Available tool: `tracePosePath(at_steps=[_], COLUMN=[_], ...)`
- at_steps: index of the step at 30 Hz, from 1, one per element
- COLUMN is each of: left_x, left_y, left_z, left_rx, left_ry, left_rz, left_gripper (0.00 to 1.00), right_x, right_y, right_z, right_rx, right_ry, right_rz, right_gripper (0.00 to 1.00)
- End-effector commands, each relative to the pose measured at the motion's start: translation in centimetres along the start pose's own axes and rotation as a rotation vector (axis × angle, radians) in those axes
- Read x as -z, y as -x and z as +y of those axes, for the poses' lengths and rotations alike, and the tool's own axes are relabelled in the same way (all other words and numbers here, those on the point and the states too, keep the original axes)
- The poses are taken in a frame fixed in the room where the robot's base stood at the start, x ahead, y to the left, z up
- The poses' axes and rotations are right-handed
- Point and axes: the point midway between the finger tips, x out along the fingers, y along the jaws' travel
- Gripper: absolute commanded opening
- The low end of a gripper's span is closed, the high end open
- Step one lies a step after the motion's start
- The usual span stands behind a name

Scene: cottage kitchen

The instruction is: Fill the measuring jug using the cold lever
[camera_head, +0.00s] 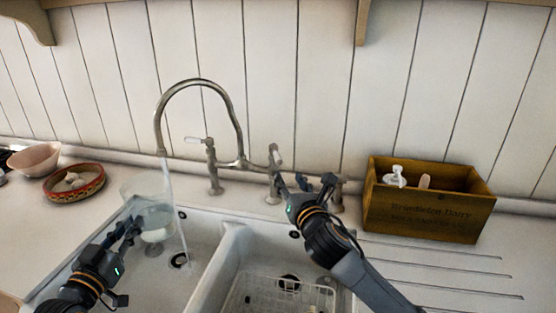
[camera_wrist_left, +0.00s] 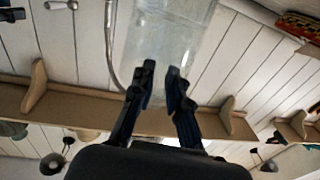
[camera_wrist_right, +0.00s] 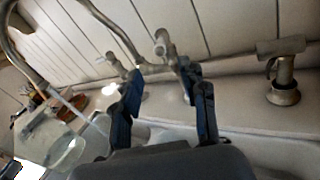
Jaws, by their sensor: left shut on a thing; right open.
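The clear measuring jug (camera_head: 146,186) is upright over the left sink basin, with a faint liquid-like line in its lower part. My left gripper (camera_head: 132,228) is shut on it; the jug also shows in the left wrist view (camera_wrist_left: 165,35). A water stream (camera_head: 176,205) falls from the tap spout (camera_head: 158,140) along the jug's right side; I cannot tell how much enters it. The left tap lever (camera_head: 195,140) points sideways; the right one (camera_head: 276,154) stands up. Which is cold is not readable. My right gripper (camera_wrist_right: 165,85) is open and empty near the right lever.
A wooden crate (camera_head: 427,215) with bottles stands right on the counter. A patterned bowl (camera_head: 75,184) and a pink bowl (camera_head: 36,159) stand left. A wire rack (camera_head: 270,295) lies in the right basin. The divider (camera_head: 217,258) separates the basins.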

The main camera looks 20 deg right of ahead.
Motion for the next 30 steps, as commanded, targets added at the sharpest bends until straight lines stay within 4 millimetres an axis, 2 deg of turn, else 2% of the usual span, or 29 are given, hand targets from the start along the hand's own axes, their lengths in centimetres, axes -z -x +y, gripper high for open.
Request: tracePosePath(at_steps=[9,15,21,30], left_x=[0.3,0.3,0.3,0.3], left_y=[0.0,0.0,0.0,0.0], left_z=[0.0,0.0,0.0,0.0], left_rx=[0.000,0.000,0.000,0.000], left_ry=[-0.001,-0.001,-0.001,-0.001], left_rz=[0.006,0.007,0.007,0.007], left_gripper=[0.00,0.00,0.00,0.00], right_x=[-0.1,-0.2,-0.1,-0.1], right_y=[-6.0,-9.3,-10.9,-11.3], right_z=[0.0,0.0,0.0,0.0], right_rx=[0.002,0.002,0.001,0.001], right_ry=[-0.006,-0.007,-0.006,-0.005], right_rz=[-0.001,-0.002,-0.001,-0.001], right_gripper=[0.43,0.43,0.43,0.43])
